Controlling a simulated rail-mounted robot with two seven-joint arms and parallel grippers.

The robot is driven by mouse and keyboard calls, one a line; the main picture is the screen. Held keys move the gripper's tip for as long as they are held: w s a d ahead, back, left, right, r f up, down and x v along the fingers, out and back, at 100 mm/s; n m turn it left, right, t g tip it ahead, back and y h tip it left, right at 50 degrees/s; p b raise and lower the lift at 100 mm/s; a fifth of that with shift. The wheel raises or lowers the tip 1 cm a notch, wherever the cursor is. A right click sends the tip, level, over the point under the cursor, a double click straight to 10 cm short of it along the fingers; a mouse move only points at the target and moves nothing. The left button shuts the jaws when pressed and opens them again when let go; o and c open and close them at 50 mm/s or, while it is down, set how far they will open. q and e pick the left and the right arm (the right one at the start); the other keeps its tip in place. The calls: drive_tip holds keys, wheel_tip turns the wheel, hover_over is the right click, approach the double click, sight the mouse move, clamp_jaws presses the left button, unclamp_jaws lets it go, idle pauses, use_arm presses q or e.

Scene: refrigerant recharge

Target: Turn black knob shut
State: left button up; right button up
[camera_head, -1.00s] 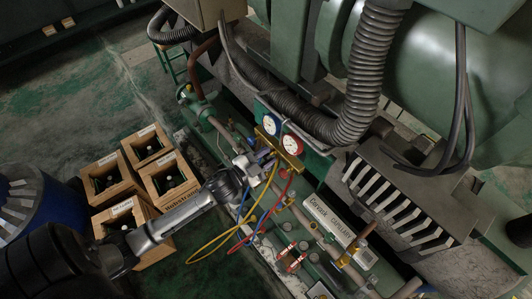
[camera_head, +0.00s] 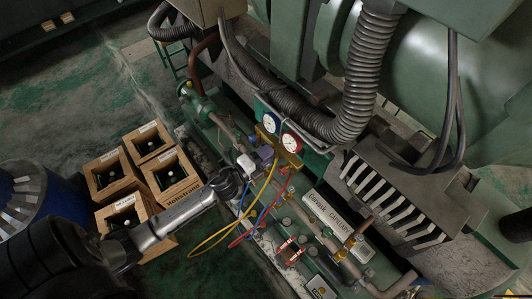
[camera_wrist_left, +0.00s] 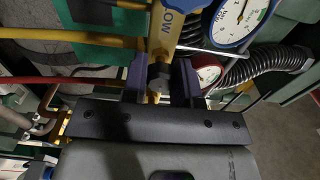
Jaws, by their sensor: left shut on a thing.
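My left gripper (camera_head: 262,158) reaches in from the left to the gauge manifold (camera_head: 281,147), a brass bar with a blue-rimmed gauge (camera_head: 271,123) and a red-rimmed gauge (camera_head: 291,143). In the left wrist view, its two purple fingers (camera_wrist_left: 162,84) are closed around a dark knob (camera_wrist_left: 160,72) below the yellow block marked "LOW" (camera_wrist_left: 167,22). The fingers hide much of the knob, so its turned angle cannot be told. The blue gauge face (camera_wrist_left: 241,18) is close by on the right. My right gripper is not in view.
Yellow (camera_head: 222,235), blue and red hoses hang below the manifold, close to my left gripper. Wooden crates (camera_head: 107,172) with bottles and a blue drum (camera_head: 55,200) stand on the floor at left. A thick corrugated hose (camera_head: 362,75) passes right of the gauges.

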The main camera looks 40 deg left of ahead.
use_arm(q)
drive_tip(key=shift+m, duration=1.1)
drive_tip(key=o, duration=0.9)
drive_tip(key=shift+o, duration=0.2)
drive_tip(key=shift+s, duration=0.1)
drive_tip(key=s+a+b, duration=0.2)
drive_tip(key=s, duration=1.1)
drive_tip(key=shift+s, duration=0.25)
